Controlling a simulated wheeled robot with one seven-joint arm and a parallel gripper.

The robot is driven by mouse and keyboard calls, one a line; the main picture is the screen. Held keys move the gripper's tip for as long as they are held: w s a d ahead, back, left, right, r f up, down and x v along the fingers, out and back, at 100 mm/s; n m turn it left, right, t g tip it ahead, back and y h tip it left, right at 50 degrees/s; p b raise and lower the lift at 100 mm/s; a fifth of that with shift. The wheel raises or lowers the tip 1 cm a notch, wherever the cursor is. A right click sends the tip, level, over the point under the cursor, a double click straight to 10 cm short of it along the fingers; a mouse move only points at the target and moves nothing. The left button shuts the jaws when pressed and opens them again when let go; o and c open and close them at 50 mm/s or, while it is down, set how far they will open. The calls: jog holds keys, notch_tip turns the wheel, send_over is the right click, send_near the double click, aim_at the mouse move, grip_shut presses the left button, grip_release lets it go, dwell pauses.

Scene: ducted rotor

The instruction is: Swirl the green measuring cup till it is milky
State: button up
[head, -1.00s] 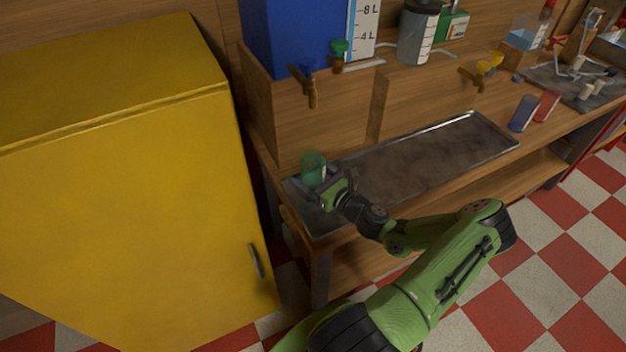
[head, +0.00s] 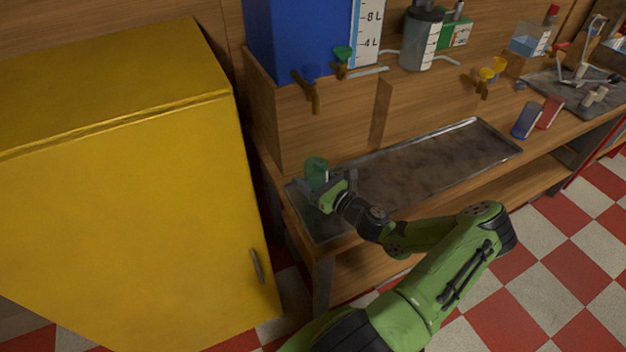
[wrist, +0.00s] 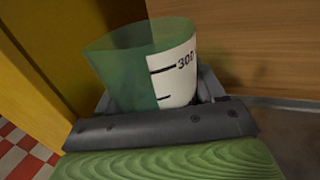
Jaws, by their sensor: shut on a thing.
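The green measuring cup (head: 316,170) is upright or nearly so above the left end of the metal tray (head: 440,165). My gripper (head: 326,186) is shut around it. In the wrist view the translucent green cup (wrist: 125,68) stands between the dark fingers of my gripper (wrist: 160,105), with a white scale strip marked 300 facing right. The cup's lower part is hidden by my gripper. I cannot see its contents clearly, so I cannot tell whether any liquid in it is milky.
A yellow cabinet (head: 120,210) stands close on the left. A blue tank (head: 300,40) with taps is behind the cup. A grey shaker (head: 420,40) stands on the ledge. A blue cup (head: 525,120) and a red cup (head: 549,112) stand right of the tray, whose middle is clear.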

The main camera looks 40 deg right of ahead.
notch_tip(320, 180, up, 15)
jog(key=p, duration=0.8)
jog(key=shift+f+p, duration=0.1)
jog(key=shift+p, duration=0.3)
jog(key=shift+f, duration=0.15)
